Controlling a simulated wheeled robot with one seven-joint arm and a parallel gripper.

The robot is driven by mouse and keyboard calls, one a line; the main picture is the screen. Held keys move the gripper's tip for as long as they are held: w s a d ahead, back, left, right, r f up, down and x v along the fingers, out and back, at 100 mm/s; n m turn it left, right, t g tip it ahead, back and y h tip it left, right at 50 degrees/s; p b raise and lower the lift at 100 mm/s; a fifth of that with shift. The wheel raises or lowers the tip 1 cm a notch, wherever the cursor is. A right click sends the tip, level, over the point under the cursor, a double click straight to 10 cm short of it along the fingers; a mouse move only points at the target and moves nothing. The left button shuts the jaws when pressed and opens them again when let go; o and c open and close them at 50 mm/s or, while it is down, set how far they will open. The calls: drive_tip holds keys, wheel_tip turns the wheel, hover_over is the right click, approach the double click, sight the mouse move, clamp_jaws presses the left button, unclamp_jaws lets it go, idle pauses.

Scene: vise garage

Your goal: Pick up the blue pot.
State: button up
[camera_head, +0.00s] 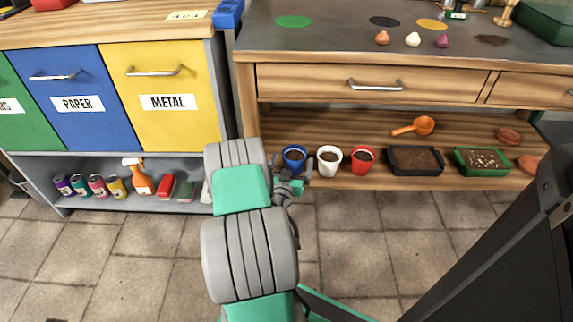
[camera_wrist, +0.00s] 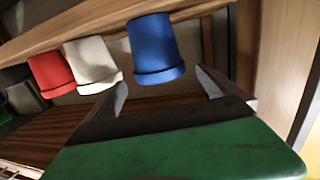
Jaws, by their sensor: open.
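The blue pot (camera_head: 293,160), filled with dark soil, stands upright on the lower shelf of the workbench, at the left of a row of pots. In the wrist view the picture is turned over, and the blue pot (camera_wrist: 154,45) hangs rim-down in the middle. My gripper (camera_head: 291,170) is at the front of the blue pot. Its two fingers (camera_wrist: 162,83) are apart, with the tips to either side of the pot's rim in the wrist view. The jaws are open and empty. I cannot tell whether a finger touches the pot.
A white pot (camera_head: 329,159) stands close to the right of the blue pot, then a red pot (camera_head: 362,159). A black tray (camera_head: 415,161) and a green tray (camera_head: 482,161) follow. An orange scoop (camera_head: 414,126) lies behind. A drawer (camera_head: 370,82) overhangs the shelf.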

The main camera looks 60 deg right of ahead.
sight(297, 146)
drive_tip(key=shift+w+d+f, duration=0.15)
drive_tip(key=shift+w+f, duration=0.05)
drive_tip(key=shift+f, duration=0.05)
drive_tip(key=shift+x, duration=1.05)
drive_tip(key=x, duration=0.5)
drive_tip(key=shift+d, duration=0.25)
drive_tip(key=shift+c, duration=0.3)
drive_tip(key=shift+r, duration=0.1)
drive_tip(key=c, duration=1.5)
